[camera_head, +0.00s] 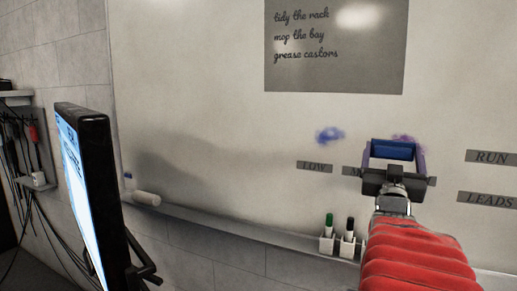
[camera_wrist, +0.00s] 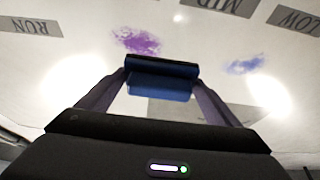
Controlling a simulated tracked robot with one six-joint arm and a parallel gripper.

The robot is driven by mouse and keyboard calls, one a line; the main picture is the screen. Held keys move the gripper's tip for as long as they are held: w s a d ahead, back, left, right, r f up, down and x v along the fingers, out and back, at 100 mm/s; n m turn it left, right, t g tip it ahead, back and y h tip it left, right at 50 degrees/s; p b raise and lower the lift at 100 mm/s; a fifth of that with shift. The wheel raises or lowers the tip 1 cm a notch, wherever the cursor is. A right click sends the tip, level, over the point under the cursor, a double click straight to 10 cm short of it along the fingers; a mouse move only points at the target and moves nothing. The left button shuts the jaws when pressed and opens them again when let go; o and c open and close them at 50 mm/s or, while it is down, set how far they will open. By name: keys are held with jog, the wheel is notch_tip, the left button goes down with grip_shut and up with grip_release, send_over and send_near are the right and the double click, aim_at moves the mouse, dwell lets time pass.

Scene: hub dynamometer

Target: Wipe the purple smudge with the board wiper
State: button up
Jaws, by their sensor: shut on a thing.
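The purple smudge (camera_head: 408,138) is on the whiteboard, partly hidden behind my gripper in the head view. In the wrist view the purple smudge (camera_wrist: 137,41) shows whole, just past the wiper's upper left edge. The board wiper (camera_head: 393,151) is a blue block with a dark edge; it also shows in the wrist view (camera_wrist: 160,86). My gripper (camera_head: 394,160) is shut on the wiper, a finger at each end, in front of the board. I cannot tell whether the wiper touches the board.
A blue smudge (camera_head: 330,134) is left of my gripper. Labels LOW (camera_head: 314,167), RUN (camera_head: 491,157) and LEADS (camera_head: 487,199) are on the board. The tray below (camera_head: 215,222) holds a white cylinder (camera_head: 146,198) and marker cups (camera_head: 338,243). A monitor (camera_head: 92,180) stands at left.

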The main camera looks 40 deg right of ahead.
jog(key=shift+w+d, duration=0.35)
jog(key=shift+d, duration=0.35)
jog(key=shift+w+d, duration=0.35)
jog(key=shift+d, duration=0.3)
jog(key=shift+w+d, duration=0.35)
jog(key=shift+d, duration=0.35)
jog(key=shift+w+d, duration=0.4)
jog(key=shift+d, duration=0.4)
jog(key=shift+s+d, duration=0.35)
jog(key=shift+s, duration=0.45)
jog(key=shift+s+d, duration=0.35)
jog(key=shift+s, duration=0.45)
jog(key=shift+s+d, duration=0.5)
jog(key=shift+s, duration=0.25)
jog(key=shift+s+d, duration=0.45)
jog(key=shift+s, duration=0.3)
jog(key=shift+s+d, duration=0.35)
jog(key=shift+s, duration=0.45)
jog(key=shift+s+d, duration=0.35)
jog(key=shift+s, duration=0.45)
jog(key=shift+d, duration=0.1)
jog(key=shift+c, duration=0.4)
